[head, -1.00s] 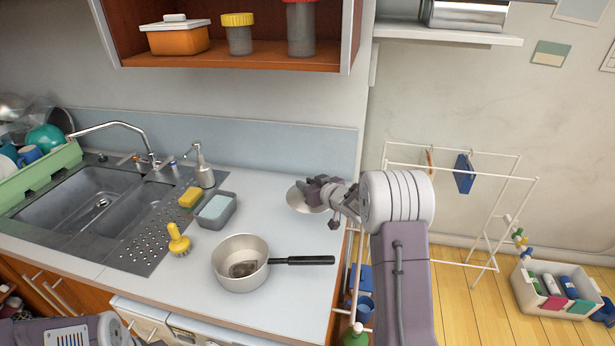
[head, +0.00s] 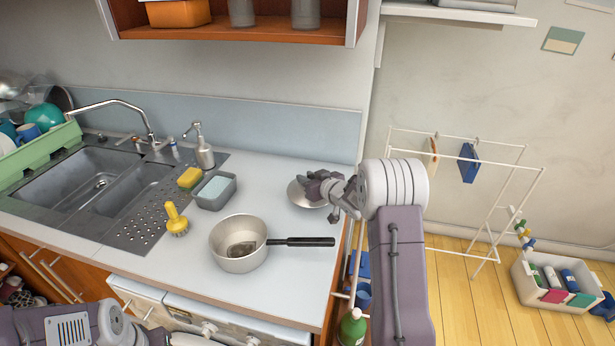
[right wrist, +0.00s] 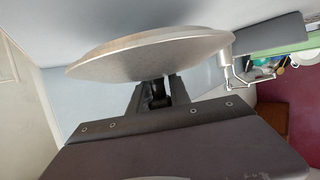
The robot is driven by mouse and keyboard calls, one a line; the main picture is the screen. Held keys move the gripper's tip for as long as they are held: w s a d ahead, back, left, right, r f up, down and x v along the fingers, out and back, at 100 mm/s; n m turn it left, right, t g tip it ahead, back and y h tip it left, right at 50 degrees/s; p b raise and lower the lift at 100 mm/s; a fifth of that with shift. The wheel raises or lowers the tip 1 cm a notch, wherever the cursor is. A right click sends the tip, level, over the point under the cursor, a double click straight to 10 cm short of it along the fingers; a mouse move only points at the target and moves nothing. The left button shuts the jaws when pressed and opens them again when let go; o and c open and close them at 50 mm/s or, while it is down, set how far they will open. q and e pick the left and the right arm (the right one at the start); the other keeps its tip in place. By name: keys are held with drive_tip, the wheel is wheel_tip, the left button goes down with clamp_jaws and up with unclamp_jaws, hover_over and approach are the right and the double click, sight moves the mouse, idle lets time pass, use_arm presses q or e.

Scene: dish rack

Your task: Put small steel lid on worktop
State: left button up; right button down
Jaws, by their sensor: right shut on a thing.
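The small steel lid (head: 300,194) is a shallow round silver disc over the back right of the worktop (head: 270,180). My right gripper (head: 325,187) is shut on it from above, partly covering it in the head view. In the right wrist view, which looks upside down, the lid (right wrist: 150,55) spans the fingertips (right wrist: 158,88), which hold it at its middle; its rim faces the worktop. I cannot tell whether the rim touches the worktop. My left arm shows at the lower left of the head view, but its gripper is out of frame.
A steel saucepan (head: 238,258) with a black handle stands in front of the lid. A grey tub (head: 216,190), soap bottle (head: 204,154), yellow sponge (head: 189,177) and yellow brush (head: 176,219) stand to the left, by the sink (head: 80,185). The worktop's right edge is close.

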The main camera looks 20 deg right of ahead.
drive_tip(key=shift+d+f+b, duration=0.1)
drive_tip(key=shift+f+b, duration=0.3)
drive_tip(key=shift+f, duration=0.6)
drive_tip(key=shift+f, duration=0.1)
drive_tip(key=shift+f+b, duration=0.5)
drive_tip(key=shift+f, duration=0.1)
drive_tip(key=shift+f, duration=0.25)
drive_tip(key=c, duration=1.1)
unclamp_jaws()
drive_tip(key=shift+c, duration=0.4)
drive_tip(key=c, duration=0.3)
drive_tip(key=shift+c, duration=0.2)
